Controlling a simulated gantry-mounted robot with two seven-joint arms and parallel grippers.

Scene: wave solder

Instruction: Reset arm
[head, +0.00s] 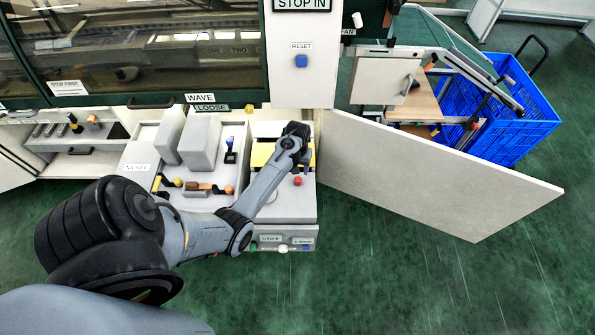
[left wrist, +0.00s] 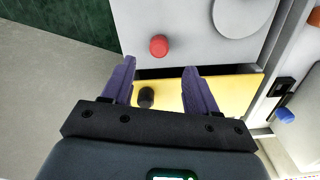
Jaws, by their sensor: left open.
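My left arm reaches in from the left in the head view, and its left gripper (head: 297,140) is over the machine's right-hand bench section. In the left wrist view the left gripper (left wrist: 160,68) shows two purple fingers spread apart with nothing held between them. A yellow panel (left wrist: 228,92) with a black knob (left wrist: 146,97) lies beyond the fingers, the knob showing between them. A red knob (left wrist: 158,46) shows just past the fingertips, and also in the head view (head: 297,181). My right gripper is not in view.
A light panel or open door (head: 440,175) juts out to the right of the bench. A blue crate (head: 515,110) stands behind it. A blue RESET button (head: 301,61) is on the white column. A grey tray (head: 205,203) holds several tools. Green floor (head: 400,280) is clear in front.

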